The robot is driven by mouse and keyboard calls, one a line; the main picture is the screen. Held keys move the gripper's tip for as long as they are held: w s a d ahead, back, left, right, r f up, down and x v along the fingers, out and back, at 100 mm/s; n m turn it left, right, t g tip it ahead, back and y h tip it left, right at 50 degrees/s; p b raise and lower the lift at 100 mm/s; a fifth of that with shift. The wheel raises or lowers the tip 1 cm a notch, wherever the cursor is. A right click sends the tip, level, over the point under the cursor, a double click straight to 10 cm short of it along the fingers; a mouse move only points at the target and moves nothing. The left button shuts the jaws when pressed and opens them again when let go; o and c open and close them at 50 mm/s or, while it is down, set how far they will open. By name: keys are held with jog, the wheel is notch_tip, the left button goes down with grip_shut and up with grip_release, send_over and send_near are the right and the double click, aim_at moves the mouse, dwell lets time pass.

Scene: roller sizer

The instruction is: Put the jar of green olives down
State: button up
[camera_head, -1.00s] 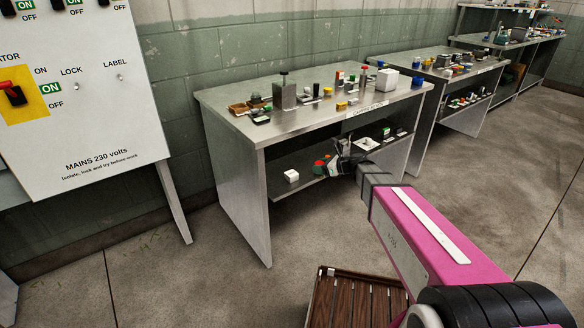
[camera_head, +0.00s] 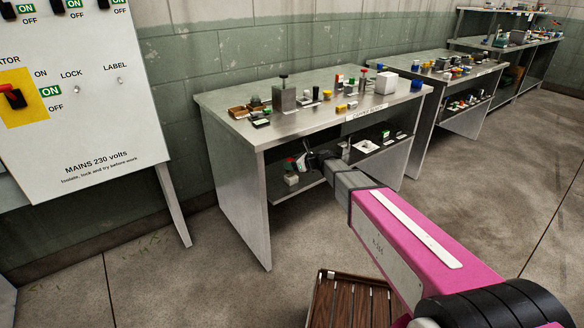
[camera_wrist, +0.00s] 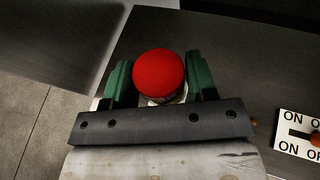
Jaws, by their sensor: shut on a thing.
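My gripper (camera_wrist: 158,82) has green finger pads shut on either side of a thing with a round red top (camera_wrist: 158,72). I take it to be the jar of green olives; a pale strip shows below the red, and its contents are hidden. In the head view my gripper (camera_head: 305,162) is at the lower shelf of the nearest bench, towards its left part. The held thing is small and partly hidden there, and I cannot tell whether it touches the shelf.
A white square item (camera_head: 362,147) and dark items are further right. The bench top (camera_head: 235,98) above is crowded.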

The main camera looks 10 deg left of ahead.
jog(key=shift+f, duration=0.9)
jog(key=shift+f, duration=0.15)
jog(key=o, duration=1)
